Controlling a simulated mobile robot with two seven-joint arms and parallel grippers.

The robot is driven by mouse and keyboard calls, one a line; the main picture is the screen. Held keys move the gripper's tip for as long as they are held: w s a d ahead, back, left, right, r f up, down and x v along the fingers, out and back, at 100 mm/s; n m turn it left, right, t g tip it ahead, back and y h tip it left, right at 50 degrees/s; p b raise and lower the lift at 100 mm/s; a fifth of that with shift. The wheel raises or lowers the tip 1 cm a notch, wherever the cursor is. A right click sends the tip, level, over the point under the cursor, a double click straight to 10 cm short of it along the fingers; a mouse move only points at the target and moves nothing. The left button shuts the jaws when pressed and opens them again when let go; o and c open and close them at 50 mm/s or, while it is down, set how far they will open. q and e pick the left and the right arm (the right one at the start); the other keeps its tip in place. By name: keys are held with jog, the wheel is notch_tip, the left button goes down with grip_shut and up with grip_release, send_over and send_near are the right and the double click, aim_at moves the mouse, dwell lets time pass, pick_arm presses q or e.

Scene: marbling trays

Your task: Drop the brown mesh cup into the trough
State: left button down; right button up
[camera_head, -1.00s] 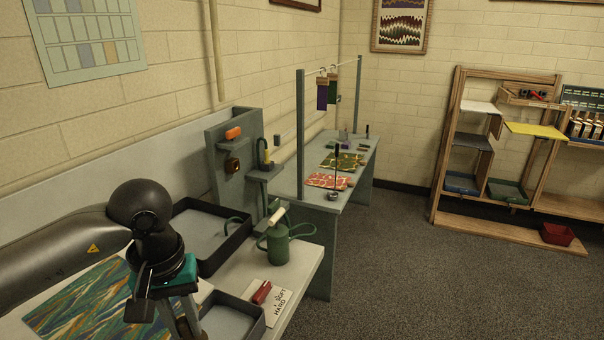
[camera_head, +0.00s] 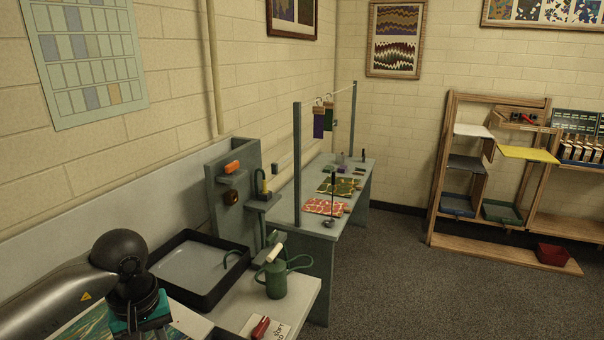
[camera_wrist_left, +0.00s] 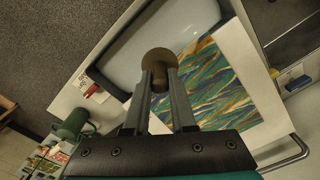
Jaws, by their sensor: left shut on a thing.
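The brown mesh cup (camera_wrist_left: 158,59) shows in the left wrist view as a brown round shape at my left fingertips. My left gripper (camera_wrist_left: 160,78) is shut on it. The cup appears over the edge area of a pale-bottomed trough (camera_wrist_left: 117,82), beside the marbled sheet; its height above cannot be told. In the head view my left wrist is at the lower left, with fingertips and cup out of frame. A large dark-rimmed tray (camera_head: 158,284) with a pale inside lies behind it. My right gripper is not in view.
A green watering can (camera_head: 276,281) and a red object (camera_head: 260,328) on a printed card stand right of the large tray. The blue-green marbled sheet (camera_wrist_left: 240,85) lies under my left gripper. A second bench with marbled sheets (camera_head: 325,207) stands further back. Open floor lies right.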

pick_arm(q)
jog(key=shift+f+b, duration=0.5)
jog(key=shift+f, duration=0.9)
jog(key=c, duration=0.7)
grip_release()
jog(key=shift+o, duration=0.2)
notch_tip(320, 180, up, 15)
jog(key=shift+r, duration=0.2)
